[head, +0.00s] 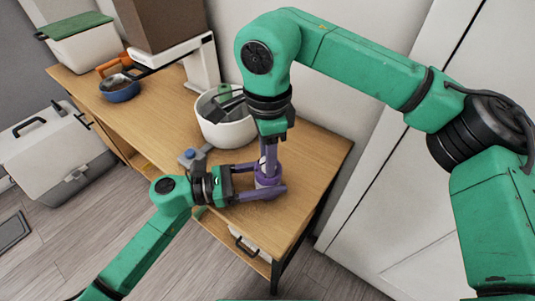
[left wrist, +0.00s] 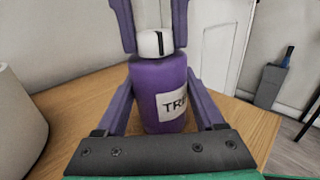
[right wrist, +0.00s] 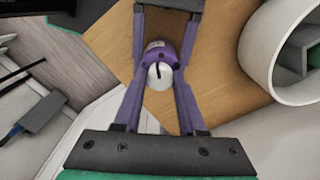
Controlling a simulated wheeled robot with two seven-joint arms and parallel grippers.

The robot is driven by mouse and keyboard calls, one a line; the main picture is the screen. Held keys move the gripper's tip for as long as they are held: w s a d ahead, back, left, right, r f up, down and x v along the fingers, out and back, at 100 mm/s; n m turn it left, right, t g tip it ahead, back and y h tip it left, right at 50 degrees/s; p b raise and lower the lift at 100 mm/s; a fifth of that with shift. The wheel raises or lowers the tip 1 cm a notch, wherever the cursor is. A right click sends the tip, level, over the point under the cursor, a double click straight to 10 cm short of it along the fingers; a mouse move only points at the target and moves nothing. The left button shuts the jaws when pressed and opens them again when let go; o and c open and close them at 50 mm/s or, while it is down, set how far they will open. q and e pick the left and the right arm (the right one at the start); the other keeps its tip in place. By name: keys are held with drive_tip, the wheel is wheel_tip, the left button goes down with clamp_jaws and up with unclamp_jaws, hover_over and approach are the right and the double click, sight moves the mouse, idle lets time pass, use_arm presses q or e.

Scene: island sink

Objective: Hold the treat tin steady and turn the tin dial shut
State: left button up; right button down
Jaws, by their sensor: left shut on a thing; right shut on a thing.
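The treat tin (left wrist: 160,88) is a purple cylinder with a white label reading "TRE", standing upright on the wooden counter. In the head view the tin (head: 267,181) is near the counter's front right, mostly hidden by my grippers. Its dial (left wrist: 155,43) is a white knob with a dark line, on top of the tin. The dial also shows in the right wrist view (right wrist: 160,76), its line running roughly along the picture's height. My left gripper (head: 277,182) is shut on the tin's body from the side. My right gripper (head: 268,166) points down from above and is shut on the dial.
A white round bin (head: 225,128) with things inside stands just behind the tin. A blue bowl (head: 120,92) and a white stand (head: 200,62) are farther back on the counter (head: 310,165). The counter's right edge is close to the tin. A grey-white carrier (head: 55,155) sits on the floor at left.

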drive_tip(key=n, duration=0.4)
drive_tip(key=shift+n, duration=0.3)
use_arm(q)
drive_tip(key=shift+f, duration=0.1)
use_arm(e)
drive_tip(key=shift+n, duration=2.3)
drive_tip(key=shift+c, duration=2.3)
unclamp_jaws()
drive_tip(key=shift+r, duration=0.1)
wheel_tip(320, 180, up, 12)
